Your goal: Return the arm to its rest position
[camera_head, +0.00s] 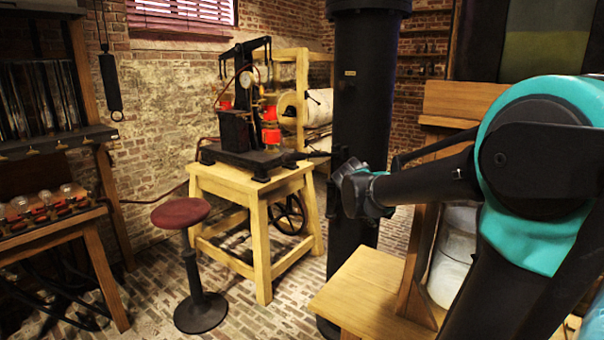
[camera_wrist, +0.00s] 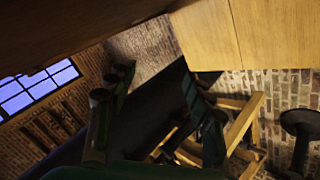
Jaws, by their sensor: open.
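My arm comes in from the right in the head view, with a teal and black joint. Its dark forearm reaches left, and my gripper (camera_head: 358,190) is at its end, in front of the black column (camera_head: 362,90). It looks empty there. In the wrist view two dark fingers of my gripper (camera_wrist: 155,115) stand apart with nothing seen between them. Behind them are the dark column, wooden boards (camera_wrist: 270,30) and the brick wall. In the head view the fingertips are small and hard to make out.
A wooden bench (camera_head: 365,290) stands below my forearm, with a pale jar-like vessel (camera_head: 455,255) behind its upright. A wooden stand (camera_head: 258,185) with a black apparatus is left of the column. A red-topped stool (camera_head: 181,213) is nearer. A left table (camera_head: 50,228) holds glass bulbs. Brick floor is open between.

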